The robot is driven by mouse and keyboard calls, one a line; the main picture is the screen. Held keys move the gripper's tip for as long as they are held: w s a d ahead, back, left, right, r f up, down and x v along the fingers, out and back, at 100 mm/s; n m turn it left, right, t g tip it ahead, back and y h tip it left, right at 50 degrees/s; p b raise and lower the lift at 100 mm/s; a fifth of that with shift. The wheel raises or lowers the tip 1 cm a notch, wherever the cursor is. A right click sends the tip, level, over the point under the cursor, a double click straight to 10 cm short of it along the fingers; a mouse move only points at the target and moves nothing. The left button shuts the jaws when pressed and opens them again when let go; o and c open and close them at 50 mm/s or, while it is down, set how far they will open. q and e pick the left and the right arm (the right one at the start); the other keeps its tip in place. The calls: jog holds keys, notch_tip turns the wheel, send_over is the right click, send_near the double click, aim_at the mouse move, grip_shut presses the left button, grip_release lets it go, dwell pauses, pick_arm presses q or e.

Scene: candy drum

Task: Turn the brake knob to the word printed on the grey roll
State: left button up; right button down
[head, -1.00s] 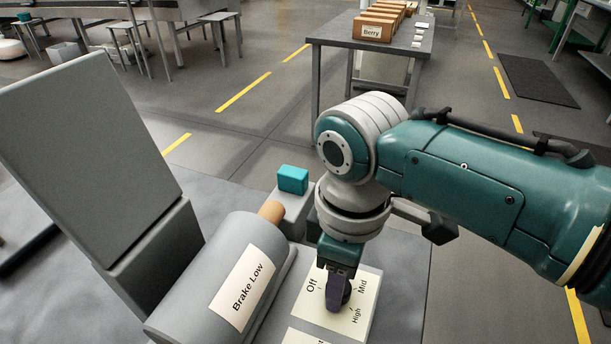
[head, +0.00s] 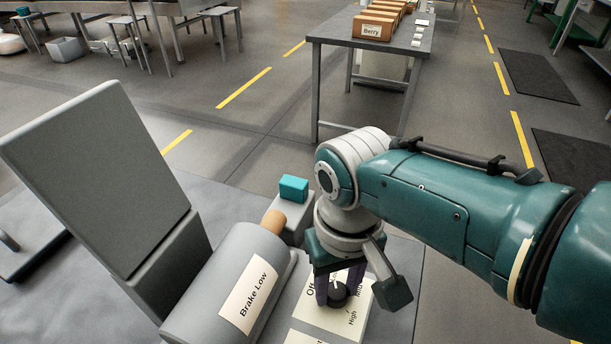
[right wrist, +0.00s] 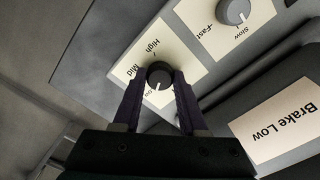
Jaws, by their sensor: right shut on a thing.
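The grey roll (head: 205,290) lies at the lower middle of the head view. Its cream label (head: 248,294) reads "Brake Low", also seen in the right wrist view (right wrist: 280,122). The dark round brake knob (head: 338,296) sits on a cream plate (head: 310,316) right of the roll. My right gripper (head: 338,290) points down, shut on the knob with one finger on each side. In the right wrist view, the knob's (right wrist: 159,74) white mark points down toward a partly covered word beside "Mid"; "High" is clear and "Off" is hidden. My left gripper is not in view.
A second knob (right wrist: 233,11) with "Slow" and "Fast" is close by on the same panel. A teal block (head: 293,188) stands behind the roll, and a tall grey panel (head: 95,175) rises on the left. A table with boxes (head: 372,28) stands farther back.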

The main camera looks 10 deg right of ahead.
aim_at(337, 290)
jog(key=shift+m, duration=0.6)
jog(key=shift+c, duration=2.2)
grip_release()
notch_tip(337, 290, up, 10)
jog(key=p, duration=0.6)
jog(key=shift+p, duration=0.35)
